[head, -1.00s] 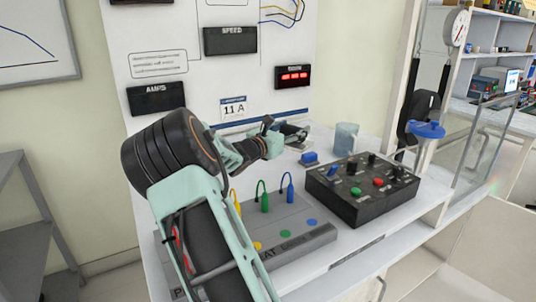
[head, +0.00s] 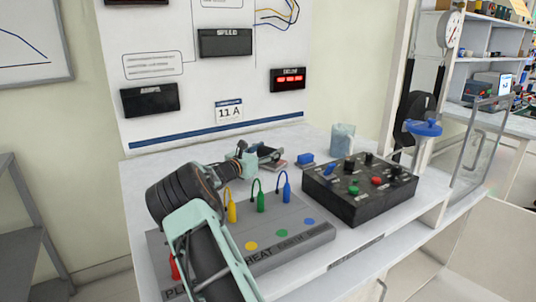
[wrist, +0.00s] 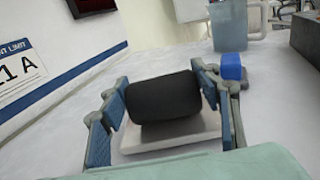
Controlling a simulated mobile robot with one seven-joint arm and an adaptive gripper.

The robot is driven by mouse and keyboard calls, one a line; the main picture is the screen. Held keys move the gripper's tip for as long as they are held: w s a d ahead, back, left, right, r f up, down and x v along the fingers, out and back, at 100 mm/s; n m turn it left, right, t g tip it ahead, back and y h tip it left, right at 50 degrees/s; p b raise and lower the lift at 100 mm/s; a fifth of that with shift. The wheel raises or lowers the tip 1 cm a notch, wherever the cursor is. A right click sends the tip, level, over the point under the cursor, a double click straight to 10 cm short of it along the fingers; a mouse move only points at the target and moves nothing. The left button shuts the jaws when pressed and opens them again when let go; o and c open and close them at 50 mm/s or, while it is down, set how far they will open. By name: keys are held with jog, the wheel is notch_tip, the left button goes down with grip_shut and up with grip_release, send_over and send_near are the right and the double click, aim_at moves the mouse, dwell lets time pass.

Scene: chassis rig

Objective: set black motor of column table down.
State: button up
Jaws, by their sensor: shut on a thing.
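The black motor (wrist: 163,96) is a dark rounded block between the two blue finger pads of my gripper (wrist: 160,108) in the wrist view. My gripper is shut on it. In the head view my gripper (head: 262,156) is low over the back part of the white table (head: 152,176), and the motor is mostly hidden by the fingers. A flat pale plate (wrist: 168,142) shows below the motor in the wrist view. I cannot tell whether the motor touches the plate or is just above it.
A small blue block (head: 305,158) and a clear bluish beaker (head: 342,141) stand to the right of my gripper. A black control box (head: 360,190) is at the right. A grey panel with coloured plugs (head: 290,240) lies in front. The wall board stands behind.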

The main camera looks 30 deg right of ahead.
jog(key=shift+f, duration=0.15)
jog(key=o, duration=1.2)
jog(key=shift+f, duration=0.15)
jog(key=o, duration=0.4)
jog(key=shift+o, duration=0.2)
